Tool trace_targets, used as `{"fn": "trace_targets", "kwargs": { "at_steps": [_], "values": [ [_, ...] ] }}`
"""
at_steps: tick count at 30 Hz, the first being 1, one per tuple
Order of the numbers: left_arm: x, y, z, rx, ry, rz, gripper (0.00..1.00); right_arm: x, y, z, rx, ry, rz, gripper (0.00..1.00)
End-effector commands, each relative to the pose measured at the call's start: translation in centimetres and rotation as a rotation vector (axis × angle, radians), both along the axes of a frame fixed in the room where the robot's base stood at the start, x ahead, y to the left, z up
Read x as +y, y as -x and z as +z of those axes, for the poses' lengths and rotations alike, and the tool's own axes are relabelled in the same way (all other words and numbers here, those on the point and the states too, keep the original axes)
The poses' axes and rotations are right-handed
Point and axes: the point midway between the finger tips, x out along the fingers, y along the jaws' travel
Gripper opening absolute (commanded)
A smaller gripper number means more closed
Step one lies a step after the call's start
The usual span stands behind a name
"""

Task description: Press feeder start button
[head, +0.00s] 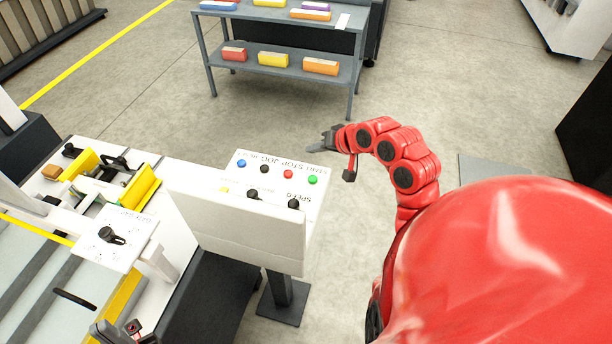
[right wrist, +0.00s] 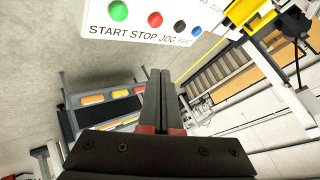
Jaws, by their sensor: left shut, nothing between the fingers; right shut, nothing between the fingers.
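The control panel (head: 270,164) is a white sloped plate on a post, left of my right arm in the head view. Its green button (head: 312,180) is at the right end of a row with red, black and blue buttons. In the right wrist view the green button (right wrist: 118,11) sits above the word START. My right gripper (head: 326,141) is shut and empty, just past the panel's far edge and apart from the green button. Its closed fingers (right wrist: 160,72) point toward the panel's lettered side. My left gripper (head: 120,332) is shut, partly cut off at the bottom edge.
Black knobs (head: 293,203) and a yellow button (head: 224,190) sit on the panel nearer me. A smaller white knob box (head: 112,236) and yellow machine parts (head: 140,186) stand left. A grey shelf table (head: 282,68) with coloured boxes is behind. Open floor lies between.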

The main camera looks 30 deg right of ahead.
Motion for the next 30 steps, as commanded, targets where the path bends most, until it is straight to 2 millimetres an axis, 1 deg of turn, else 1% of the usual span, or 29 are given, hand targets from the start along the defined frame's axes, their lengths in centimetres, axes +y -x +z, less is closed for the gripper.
{"fn": "trace_targets", "kwargs": {
  "at_steps": [3,12,17,23,30],
  "values": [
    [0.0,0.0,0.1,0.0,0.0,0.0,0.0,0.0,0.4,-0.1,0.019,0.002,0.006,0.0],
    [0.0,0.0,0.0,0.0,0.0,0.0,0.0,0.0,0.4,-0.1,0.018,0.002,0.006,0.0],
    [0.0,0.0,-0.5,0.0,0.0,0.0,0.0,0.0,0.4,-0.7,0.017,0.001,0.005,0.0],
    [0.0,0.0,-2.0,0.0,0.0,0.0,0.0,0.0,0.4,-2.7,0.017,0.001,0.006,0.0],
    [0.0,0.0,-4.7,0.0,0.0,0.0,0.0,0.0,0.4,-6.2,0.019,0.001,0.006,0.0]
  ]
}}
